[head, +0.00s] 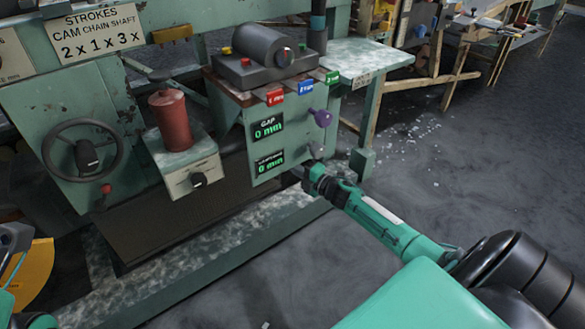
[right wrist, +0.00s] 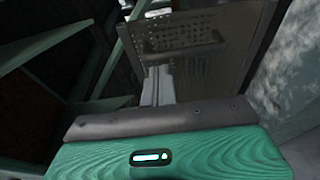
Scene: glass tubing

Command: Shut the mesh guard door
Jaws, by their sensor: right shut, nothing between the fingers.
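The perforated mesh guard door (right wrist: 232,60) stands in the upper part of the right wrist view, with a dark bar-like handle (right wrist: 185,42) across it. Whether it is fully open or ajar I cannot tell. My right gripper (right wrist: 157,82) is shut and empty, its pale fingers pointing toward the door just below the handle. Contact is unclear. In the head view my right gripper (head: 298,172) is at the lower front of the green machine cabinet, its tips partly hidden. The door cannot be made out clearly there. My left gripper's fingers are not visible.
The green cabinet carries two "0 min" displays (head: 268,127), a purple knob (head: 322,118) and coloured tags. A red cylinder (head: 171,120) and handwheel (head: 84,155) are to the left. A low green rail (head: 200,245) runs along the machine's base. The floor at right is open.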

